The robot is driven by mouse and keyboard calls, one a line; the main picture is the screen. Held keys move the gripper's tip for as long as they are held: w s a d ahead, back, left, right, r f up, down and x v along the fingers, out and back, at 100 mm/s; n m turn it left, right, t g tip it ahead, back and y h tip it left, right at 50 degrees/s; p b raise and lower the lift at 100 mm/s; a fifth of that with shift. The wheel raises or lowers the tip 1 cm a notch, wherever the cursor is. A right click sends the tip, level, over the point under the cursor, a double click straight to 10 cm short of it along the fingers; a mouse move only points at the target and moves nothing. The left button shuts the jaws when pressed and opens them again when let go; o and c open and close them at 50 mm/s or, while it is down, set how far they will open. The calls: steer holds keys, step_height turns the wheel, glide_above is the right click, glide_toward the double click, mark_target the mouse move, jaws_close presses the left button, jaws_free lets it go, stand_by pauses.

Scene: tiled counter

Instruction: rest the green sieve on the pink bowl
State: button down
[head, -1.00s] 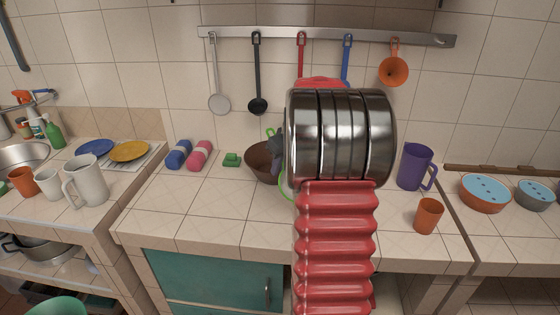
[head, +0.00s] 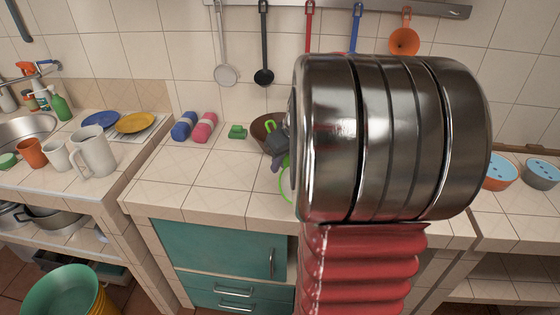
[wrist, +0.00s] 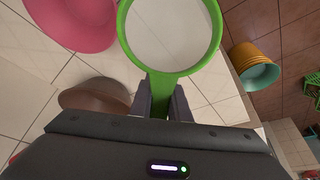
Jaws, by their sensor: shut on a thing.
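The green sieve (wrist: 172,32) is in the wrist view, with a round green rim, pale mesh and short handle. My gripper (wrist: 162,98) is shut on its handle and holds it out beyond the fingertips. The pink bowl (wrist: 75,20) is at the upper left of the wrist view, beside the sieve and apart from it in the picture. In the head view my gripper (head: 280,143) shows partly at the left of my large arm, with a bit of the green rim (head: 285,192) below it. The pink bowl is hidden there behind my arm.
A brown bowl (head: 261,130) stands beside my gripper on the tiled counter (head: 205,185). A green block (head: 237,132) and blue and pink rolls (head: 185,126) lie to its left. Utensils hang from a wall rail (head: 425,8). Buckets (head: 65,290) stand on the floor at lower left.

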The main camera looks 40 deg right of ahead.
steer(key=shift+d+g, duration=0.1)
steer(key=shift+g, duration=0.2)
stand_by(0.4)
